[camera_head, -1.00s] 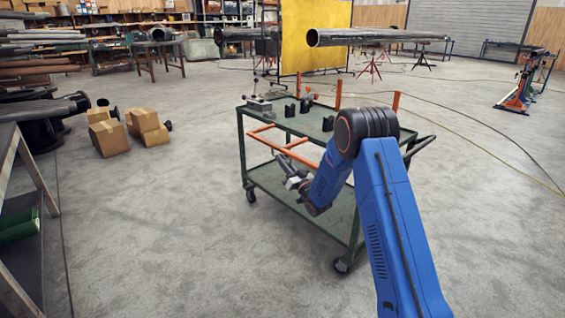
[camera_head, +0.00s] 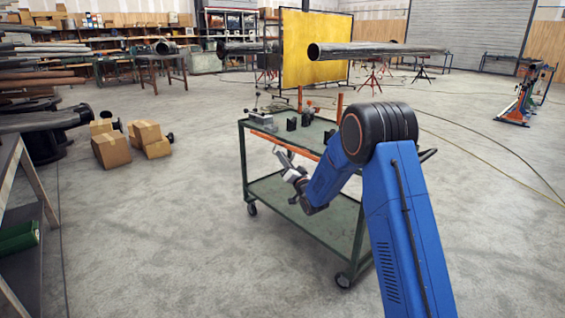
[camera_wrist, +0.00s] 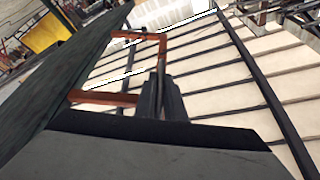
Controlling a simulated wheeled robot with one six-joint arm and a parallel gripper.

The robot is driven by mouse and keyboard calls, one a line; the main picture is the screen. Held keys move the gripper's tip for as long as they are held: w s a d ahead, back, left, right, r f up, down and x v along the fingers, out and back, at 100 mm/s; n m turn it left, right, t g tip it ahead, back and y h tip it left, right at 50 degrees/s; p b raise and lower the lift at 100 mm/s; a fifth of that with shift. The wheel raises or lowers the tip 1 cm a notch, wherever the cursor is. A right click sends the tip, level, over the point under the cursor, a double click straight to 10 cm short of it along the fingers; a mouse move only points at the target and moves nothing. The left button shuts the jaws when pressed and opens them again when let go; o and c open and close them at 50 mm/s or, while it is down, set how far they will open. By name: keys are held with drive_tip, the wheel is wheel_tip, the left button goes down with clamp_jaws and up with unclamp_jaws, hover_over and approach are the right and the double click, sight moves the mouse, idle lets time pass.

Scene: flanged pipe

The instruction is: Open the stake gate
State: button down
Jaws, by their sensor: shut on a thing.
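The stake gate is an orange tubular frame (camera_head: 264,137) on the near long side of the green cart (camera_head: 300,207). In the head view it shows as a thin orange line close along the cart's top edge, partly behind my arm. In the wrist view the orange frame (camera_wrist: 137,35) shows as crossbars joined by a long bar. My gripper (camera_head: 281,153) is at this near side, just below the top edge. Its dark fingers (camera_wrist: 160,88) are shut on the gate's long bar in the wrist view. The exact contact is partly hidden by the fingers.
Orange stakes (camera_head: 340,104) stand at the cart's far side. Black blocks (camera_head: 291,124) and a grey clamp fixture (camera_head: 262,121) sit on its top. Cardboard boxes (camera_head: 147,131) lie on the floor to the left.

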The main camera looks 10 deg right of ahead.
drive_tip(key=shift+r, duration=0.1)
drive_tip(key=c, duration=1.8)
unclamp_jaws()
drive_tip(key=shift+c, duration=0.2)
drive_tip(key=shift+s, duration=0.1)
drive_tip(key=v, duration=1.7)
